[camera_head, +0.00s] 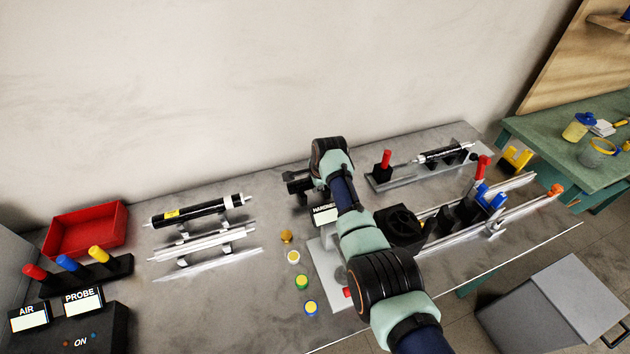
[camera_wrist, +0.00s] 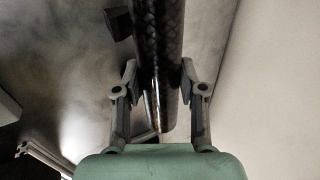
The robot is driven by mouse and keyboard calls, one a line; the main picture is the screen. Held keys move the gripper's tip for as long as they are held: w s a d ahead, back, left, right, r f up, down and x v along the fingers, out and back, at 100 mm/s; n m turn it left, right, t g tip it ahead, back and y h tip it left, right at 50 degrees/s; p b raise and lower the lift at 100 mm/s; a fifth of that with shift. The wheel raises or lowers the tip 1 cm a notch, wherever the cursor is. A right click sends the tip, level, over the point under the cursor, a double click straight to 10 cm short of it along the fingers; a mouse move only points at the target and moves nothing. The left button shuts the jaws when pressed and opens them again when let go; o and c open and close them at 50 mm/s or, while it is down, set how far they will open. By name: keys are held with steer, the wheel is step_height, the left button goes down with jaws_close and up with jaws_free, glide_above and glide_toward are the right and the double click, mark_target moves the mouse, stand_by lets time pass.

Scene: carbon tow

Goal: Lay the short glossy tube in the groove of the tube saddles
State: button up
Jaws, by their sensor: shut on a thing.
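A dark, glossy tube with a woven pattern (camera_wrist: 158,45) runs between the two fingers of my gripper (camera_wrist: 160,92) in the wrist view. The gripper is shut on it near its lower end in that view. In the head view my gripper (camera_head: 299,186) is at the back of the grey bench, and I cannot make out the tube clearly there. A small dark block (camera_wrist: 118,23) lies beside the tube in the wrist view; I cannot tell whether it is a saddle. Dark supports (camera_head: 462,155) carry a black tube with silver ends (camera_head: 437,156) on a plate at the back right.
A long black tube with a yellow label (camera_head: 190,212) and pale rods (camera_head: 203,243) lie to the left. A red tray (camera_head: 87,231) stands at far left. A black fan-like unit (camera_head: 400,226) and long rails (camera_head: 500,222) stand right of my arm. The wall is close behind.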

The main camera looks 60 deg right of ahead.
steer(key=shift+f+b, duration=0.45)
steer(key=shift+f, duration=0.15)
steer(key=o, duration=1.3)
steer(key=shift+c, duration=0.2)
steer(key=shift+r, duration=0.1)
steer(key=v, duration=1.2)
